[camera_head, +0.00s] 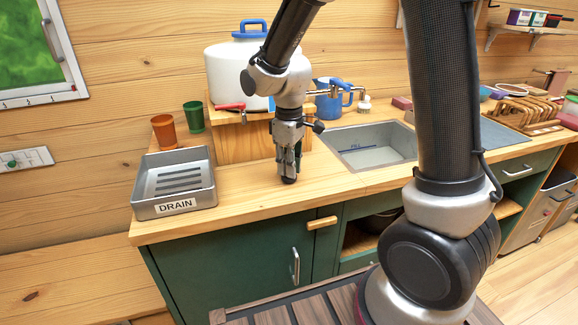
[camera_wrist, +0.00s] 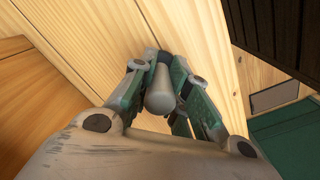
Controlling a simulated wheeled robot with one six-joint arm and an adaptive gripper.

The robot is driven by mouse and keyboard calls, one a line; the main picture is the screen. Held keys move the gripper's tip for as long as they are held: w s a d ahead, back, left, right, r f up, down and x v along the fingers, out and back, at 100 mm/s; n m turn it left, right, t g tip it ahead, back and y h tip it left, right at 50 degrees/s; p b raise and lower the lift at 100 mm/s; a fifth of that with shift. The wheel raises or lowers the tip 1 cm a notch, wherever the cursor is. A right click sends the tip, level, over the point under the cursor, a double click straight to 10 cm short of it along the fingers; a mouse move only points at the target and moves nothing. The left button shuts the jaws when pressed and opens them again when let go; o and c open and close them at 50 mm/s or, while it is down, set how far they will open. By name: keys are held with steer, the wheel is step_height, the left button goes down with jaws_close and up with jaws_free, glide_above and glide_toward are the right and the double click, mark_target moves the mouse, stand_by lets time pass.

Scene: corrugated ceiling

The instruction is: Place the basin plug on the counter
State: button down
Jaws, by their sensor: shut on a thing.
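My gripper (camera_head: 289,168) points straight down over the wooden counter (camera_head: 245,195), between the drain tray and the sink. In the wrist view, my gripper (camera_wrist: 160,75) has its green-sided fingers closed on a grey, rounded, cylindrical thing, which I take for the basin plug (camera_wrist: 160,95). The plug sits between the fingers, above the pale wood. In the head view the fingers mostly hide it. The fingertips are very close to the counter top; I cannot tell whether the plug touches it.
A grey tray marked DRAIN (camera_head: 176,205) stands left of my gripper, with orange (camera_head: 165,131) and green (camera_head: 193,117) cups behind. A wooden box (camera_head: 240,143) bearing a white container (camera_head: 228,75) is close behind. The sink (camera_head: 372,148) is to the right. Bare counter surrounds my gripper in front.

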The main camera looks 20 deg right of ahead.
steer(key=shift+f, duration=0.2)
steer(key=c, duration=1.4)
jaws_free()
step_height(320, 180, up, 12)
steer(key=shift+r, duration=0.1)
steer(key=shift+s+d+r, duration=0.2)
steer(key=shift+d+r, duration=0.05)
steer(key=shift+d, duration=0.05)
steer(key=s+d+r+m+t, duration=0.1)
steer(key=s+d+m, duration=0.2)
steer(key=s+d, duration=0.2)
steer(key=s+d+r+m+t, duration=0.2)
steer(key=s+d+m, duration=0.1)
steer(key=s, duration=0.5)
steer(key=s+d+r+m+t, duration=0.1)
steer(key=s+d+m, duration=0.2)
steer(key=s+d, duration=0.3)
steer(key=shift+s+d+r, duration=0.3)
steer(key=shift+s+r, duration=0.05)
steer(key=shift+s, duration=0.05)
